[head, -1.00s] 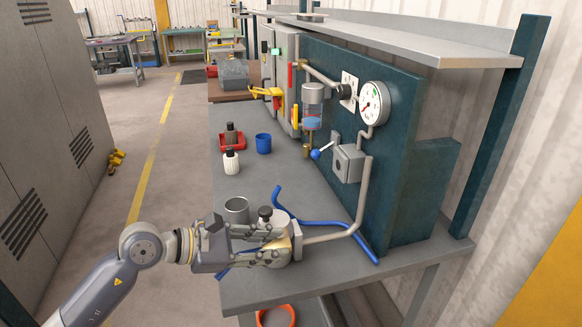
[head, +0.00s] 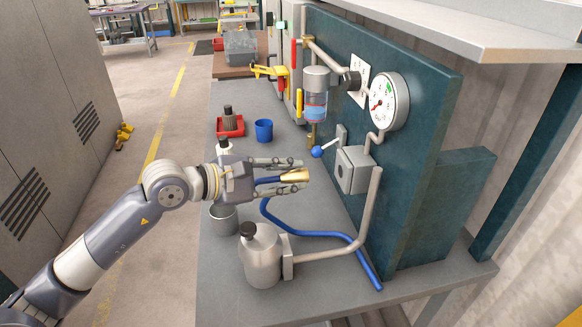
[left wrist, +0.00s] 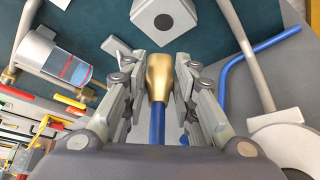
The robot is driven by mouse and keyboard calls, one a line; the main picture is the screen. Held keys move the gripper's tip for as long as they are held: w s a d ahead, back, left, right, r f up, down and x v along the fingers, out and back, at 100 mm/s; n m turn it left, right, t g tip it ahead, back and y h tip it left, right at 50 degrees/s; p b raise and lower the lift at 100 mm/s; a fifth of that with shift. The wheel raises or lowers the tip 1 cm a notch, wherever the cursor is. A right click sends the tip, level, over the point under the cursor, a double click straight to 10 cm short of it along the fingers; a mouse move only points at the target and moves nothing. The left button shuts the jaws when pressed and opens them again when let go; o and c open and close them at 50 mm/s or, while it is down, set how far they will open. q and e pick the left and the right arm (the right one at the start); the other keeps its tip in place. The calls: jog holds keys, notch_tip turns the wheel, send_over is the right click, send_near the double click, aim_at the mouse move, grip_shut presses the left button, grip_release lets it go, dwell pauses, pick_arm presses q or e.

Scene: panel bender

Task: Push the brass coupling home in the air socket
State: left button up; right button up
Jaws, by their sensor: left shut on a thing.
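The brass coupling (head: 296,175) is on the end of a blue hose (head: 330,236). My left gripper (head: 291,174) is shut on it, above the bench. In the left wrist view the coupling (left wrist: 160,75) lies between both fingers (left wrist: 158,82), its wide end pointing away from the palm. The air socket appears to be the grey box (head: 352,171) on the teal panel, with a round dark opening on its face. It also shows ahead of the coupling in the left wrist view (left wrist: 172,14). The coupling and box are apart. My right gripper is not in view.
A grey bottle (head: 262,262) with a black cap stands below my gripper, beside a bent pipe. A metal cup (head: 223,218) is left of it. A blue-knobbed lever (head: 318,152), a filter bowl (head: 316,100) and a gauge (head: 388,101) are on the panel.

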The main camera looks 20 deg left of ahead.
pick_arm(q)
jog(key=w+d+p, duration=0.2)
jog(key=d+p, duration=0.2)
jog(key=d, duration=0.1)
jog(key=shift+w+d+r, duration=0.25)
jog(key=shift+w, duration=0.1)
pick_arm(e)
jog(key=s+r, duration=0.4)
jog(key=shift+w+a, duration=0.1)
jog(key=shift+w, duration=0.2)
pick_arm(q)
jog(key=shift+b, duration=0.35)
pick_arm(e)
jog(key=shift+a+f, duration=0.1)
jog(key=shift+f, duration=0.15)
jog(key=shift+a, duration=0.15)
pick_arm(q)
jog(key=shift+b, duration=0.3)
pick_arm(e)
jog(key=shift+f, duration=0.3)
pick_arm(q)
jog(key=shift+w+d, duration=0.35)
jog(key=shift+d, duration=0.05)
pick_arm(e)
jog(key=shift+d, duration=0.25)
